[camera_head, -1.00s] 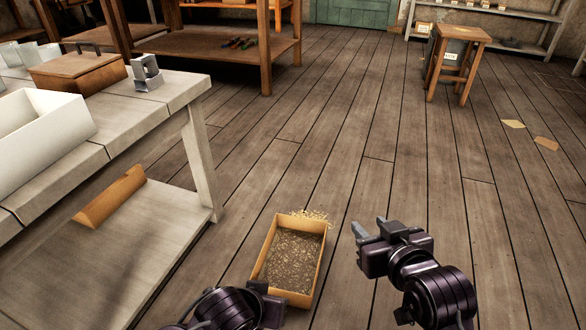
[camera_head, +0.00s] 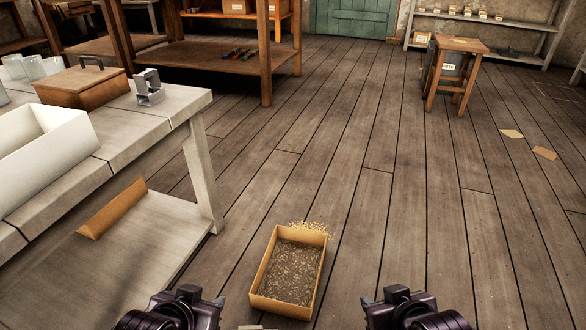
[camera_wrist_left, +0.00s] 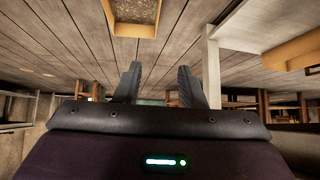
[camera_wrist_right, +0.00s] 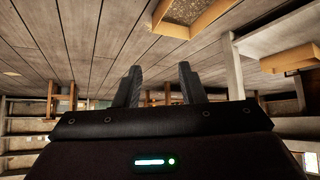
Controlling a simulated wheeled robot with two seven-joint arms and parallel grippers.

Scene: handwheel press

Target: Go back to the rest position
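My left gripper (camera_head: 205,295) is low in the head view, left of the wooden tray on the floor. In the left wrist view its two fingers (camera_wrist_left: 155,85) stand apart with nothing between them. My right gripper (camera_head: 383,297) is low in the head view, right of the tray. In the right wrist view its fingers (camera_wrist_right: 159,86) are also apart and empty. Both grippers are clear of the table and the tray.
A wooden tray (camera_head: 257,290) of shavings lies on the floor, with some spilled behind it. A pale workbench (camera_head: 180,105) at left holds a white bin (camera_head: 40,155), a wooden box (camera_head: 85,87) and a metal bracket (camera_head: 149,88). A stool (camera_head: 460,46) stands far right. The middle floor is clear.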

